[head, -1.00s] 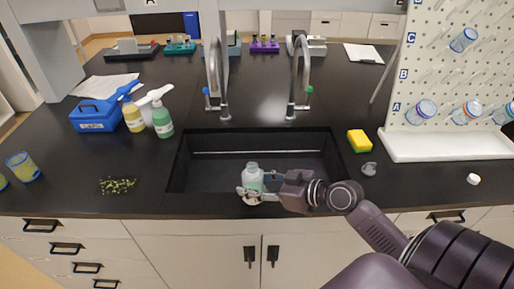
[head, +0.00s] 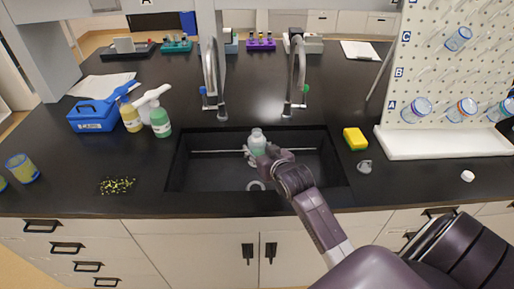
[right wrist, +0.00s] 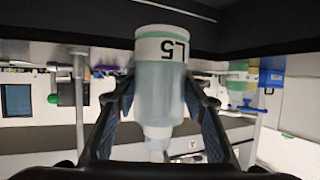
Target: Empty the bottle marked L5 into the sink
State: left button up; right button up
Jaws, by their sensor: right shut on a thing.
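The bottle marked L5 (head: 257,144) is pale and translucent with a white and green label. Its label reads L5 upside down in the right wrist view (right wrist: 161,75), where the whole scene is inverted. My right gripper (head: 254,155) is shut around the bottle, with a finger on each side of it in the wrist view (right wrist: 160,110). The bottle is held roughly upright over the back part of the black sink (head: 205,177). I cannot make out its mouth clearly. My left gripper is not in view.
Two taps (head: 213,85) (head: 297,80) stand behind the sink. A yellow sponge (head: 355,139) and a small grey item (head: 364,167) lie to its right. Spray bottles (head: 161,122) and a blue box (head: 92,117) stand left. A white cap (head: 467,176) lies far right. The drain (head: 256,185) shows.

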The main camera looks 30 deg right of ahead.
aim_at(265, 143)
jog(key=shift+d+n+h+b, duration=0.3)
jog(key=shift+n+h+b, duration=0.35)
jog(key=shift+b, duration=0.4)
jog(key=n+h+b, duration=0.1)
jog(key=d+n+b, duration=0.1)
jog(key=b, duration=0.1)
jog(key=shift+s+r+n+h, duration=0.1)
jog(key=shift+s+n+h, duration=0.05)
jog(key=shift+n+h, duration=0.2)
jog(key=n+h+b, duration=0.1)
jog(key=n+b, duration=0.1)
jog(key=d+r+n+h+b, duration=0.1)
jog(key=n+b, duration=0.1)
jog(key=shift+s+d+b, duration=0.1)
jog(key=shift+b, duration=0.2)
notch_tip(265, 143, up, 4)
jog(key=n+t+b, duration=0.1)
jog(key=n, duration=0.3)
jog(key=n+t+h+b, duration=0.1)
jog(key=n+t, duration=0.1)
jog(key=n, duration=0.3)
jog(key=n+t+h+b, duration=0.1)
jog(key=n+t, duration=0.1)
jog(key=n, duration=0.2)
jog(key=shift+r+n, duration=0.15)
jog(key=shift+n, duration=0.25)
